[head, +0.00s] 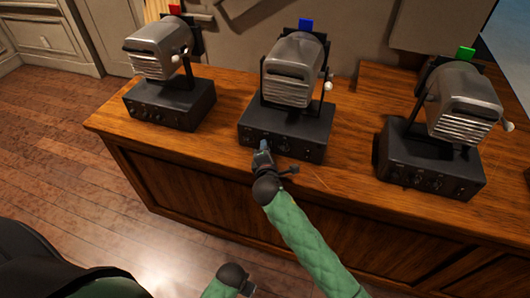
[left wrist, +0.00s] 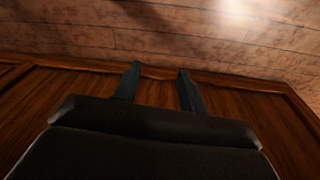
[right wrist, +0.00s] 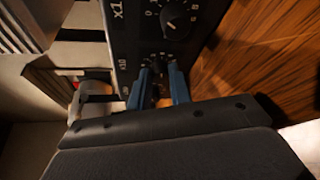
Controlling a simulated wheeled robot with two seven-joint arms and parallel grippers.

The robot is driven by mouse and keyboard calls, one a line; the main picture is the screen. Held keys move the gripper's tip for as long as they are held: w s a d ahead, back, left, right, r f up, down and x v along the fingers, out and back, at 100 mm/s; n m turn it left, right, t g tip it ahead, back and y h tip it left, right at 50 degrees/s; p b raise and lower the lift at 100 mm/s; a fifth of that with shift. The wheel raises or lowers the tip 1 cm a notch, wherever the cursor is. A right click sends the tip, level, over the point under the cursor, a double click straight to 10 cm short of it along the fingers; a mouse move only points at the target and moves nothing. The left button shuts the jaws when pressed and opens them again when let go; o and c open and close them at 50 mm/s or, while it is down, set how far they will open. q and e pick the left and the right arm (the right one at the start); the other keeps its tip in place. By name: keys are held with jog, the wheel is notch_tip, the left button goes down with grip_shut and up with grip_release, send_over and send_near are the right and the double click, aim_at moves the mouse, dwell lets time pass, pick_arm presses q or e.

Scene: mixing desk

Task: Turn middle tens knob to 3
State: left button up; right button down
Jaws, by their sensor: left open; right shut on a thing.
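The middle machine has a dark control box (head: 308,145) with knobs along its front, a grey ribbed head (head: 291,82) and a blue tab (head: 306,25). My right gripper (head: 263,146) is at the left part of that front. In the right wrist view, its blue-grey fingers (right wrist: 161,75) are shut around a small dark knob beside a label that looks like X10. The fingers hide most of that knob, and I cannot read its setting. A larger knob (right wrist: 177,18) with a pointer and numbers is beside an X1 label. My left gripper (left wrist: 158,80) is open and empty, low in front of the desk.
Similar machines stand at left, with a red tab (head: 175,9), and at right, with a green tab (head: 466,53). All stand on the wooden desk (head: 222,130). Free wooden floor (head: 60,130) lies to the left and in front.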

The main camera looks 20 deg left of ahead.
pick_arm(q)
jog(key=shift+w+d+r, duration=0.1)
jog(key=shift+r, duration=1.6)
pick_arm(e)
jog(key=shift+d+m, duration=0.1)
jog(key=shift+m, duration=0.2)
jog(key=shift+f, duration=0.1)
jog(key=c, duration=1.3)
grip_release()
jog(key=shift+s+d+b, duration=0.1)
jog(key=shift+s+b, duration=0.2)
jog(key=shift+b, duration=0.05)
jog(key=b+v, duration=0.1)
jog(key=v, duration=0.4)
jog(key=shift+s+d, duration=0.15)
jog(key=shift+s, duration=0.25)
pick_arm(q)
notch_tip(320, 180, up, 8)
jog(key=shift+s+f+b, duration=0.25)
jog(key=shift+b, duration=0.05)
pick_arm(e)
jog(key=shift+s+d+r, duration=0.2)
jog(key=shift+s+r, duration=0.05)
jog(key=shift+s, duration=0.35)
pick_arm(q)
jog(key=shift+d+f, duration=0.1)
